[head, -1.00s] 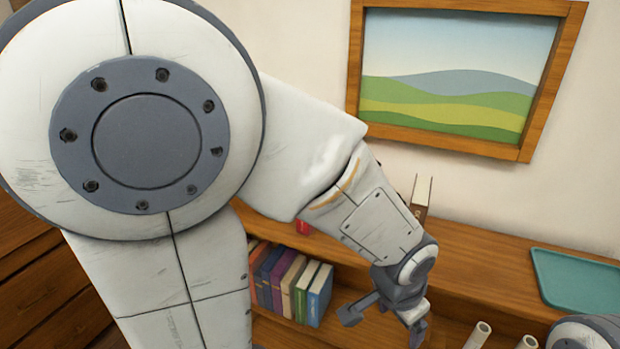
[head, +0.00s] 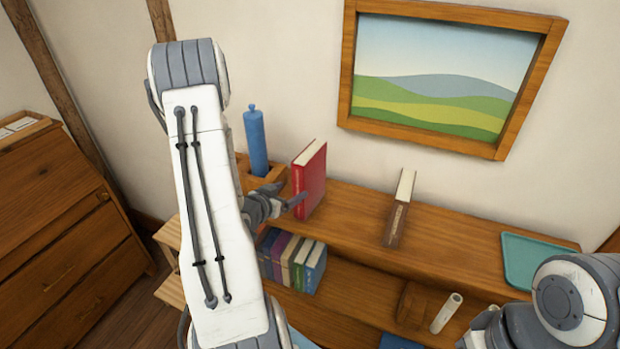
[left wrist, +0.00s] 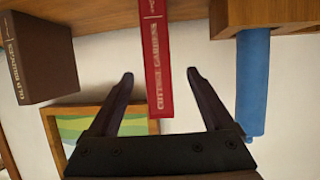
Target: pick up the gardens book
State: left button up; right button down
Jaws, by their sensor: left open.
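The gardens book is the red book (head: 310,180) standing upright on the shelf top at the left. In the left wrist view, which looks upside down, its red spine (left wrist: 156,70) reads "Cottage Gardens". My left gripper (head: 285,198) is open in front of the book's spine. In the left wrist view the spine shows between the two spread fingers of the gripper (left wrist: 158,73), with a gap on each side. I cannot tell how far the fingertips reach along the book. My right gripper is not visible; only part of my right arm shows at lower right.
A blue cylinder (head: 256,142) stands in a wooden holder just left of the red book. A brown book (head: 397,212), "Old Bridges", stands further right. A teal tray (head: 540,262) lies at the right end. The shelf top between red and brown books is clear.

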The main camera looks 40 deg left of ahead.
aim_at(298, 186)
pick_arm(q)
jog(key=x, duration=0.3)
jog(key=shift+w+p, duration=0.25)
jog(key=shift+p, duration=0.15)
jog(key=shift+w+f+p, duration=0.15)
jog(key=shift+w+p, duration=0.35)
jog(key=shift+w, duration=0.05)
jog(key=p+x, duration=0.2)
jog(key=x, duration=0.1)
jog(key=shift+w, duration=0.15)
jog(key=shift+w+f, duration=0.35)
jog(key=shift+w, duration=0.1)
grip_shut()
jog(key=shift+r, duration=0.1)
